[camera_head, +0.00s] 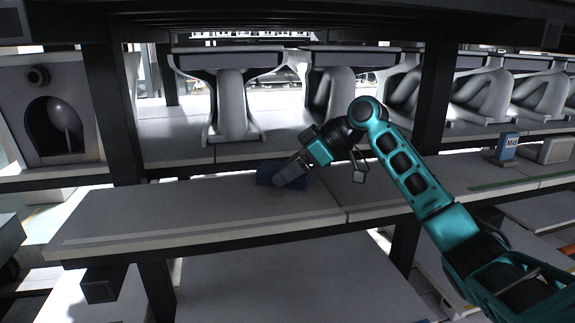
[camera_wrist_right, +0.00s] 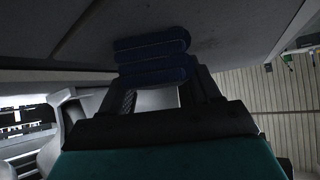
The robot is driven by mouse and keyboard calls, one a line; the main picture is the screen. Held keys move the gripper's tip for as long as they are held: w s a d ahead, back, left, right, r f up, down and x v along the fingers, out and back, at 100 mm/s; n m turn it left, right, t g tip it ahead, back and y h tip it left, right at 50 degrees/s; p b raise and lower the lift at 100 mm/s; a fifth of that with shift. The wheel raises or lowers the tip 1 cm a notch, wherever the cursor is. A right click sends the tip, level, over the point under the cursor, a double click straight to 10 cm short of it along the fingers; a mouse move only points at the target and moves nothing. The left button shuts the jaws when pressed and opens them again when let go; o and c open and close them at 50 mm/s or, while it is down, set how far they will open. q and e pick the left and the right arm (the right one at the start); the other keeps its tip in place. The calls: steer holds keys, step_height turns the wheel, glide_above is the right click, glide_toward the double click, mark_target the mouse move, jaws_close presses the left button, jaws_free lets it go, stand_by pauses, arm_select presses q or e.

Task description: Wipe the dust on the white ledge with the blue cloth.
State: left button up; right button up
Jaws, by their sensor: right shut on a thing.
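The white ledge (camera_head: 180,215) runs across the head view, in front of the kiln car's posts. A faint dark patch of dust (camera_head: 277,194) shows on it just in front of the cloth. The blue cloth (camera_head: 268,172) is at the back part of the ledge; it also shows folded in the right wrist view (camera_wrist_right: 152,62). My right gripper (camera_head: 283,181) is shut on the cloth and holds it at or very close to the ledge surface. Its fingers hide part of the cloth. I cannot tell whether the cloth touches the ledge. My left gripper is not in view.
White ceramic pieces (camera_head: 231,105) stand on the shelf behind the ledge. Dark posts (camera_head: 112,110) rise at the ledge's back edge. The ledge's left part is clear.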

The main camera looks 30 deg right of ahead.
steer(key=shift+s+a+f, duration=0.1)
steer(key=shift+s, duration=0.4)
steer(key=shift+s+a, duration=0.2)
steer(key=shift+s, duration=0.6)
steer(key=shift+s+a, duration=0.25)
steer(key=shift+s, duration=0.6)
steer(key=shift+s+a, duration=0.2)
steer(key=shift+s, duration=0.6)
steer(key=shift+s+a+b, duration=0.1)
steer(key=shift+s+a, duration=0.1)
steer(key=shift+s, duration=0.6)
steer(key=shift+s+a+b, duration=0.1)
steer(key=shift+s+a, duration=0.1)
steer(key=shift+s, duration=0.65)
steer(key=shift+s+a+b, duration=0.1)
steer(key=shift+s+a, duration=0.1)
steer(key=shift+s, duration=0.6)
steer(key=shift+r+p, duration=0.55)
steer(key=shift+r, duration=3.05)
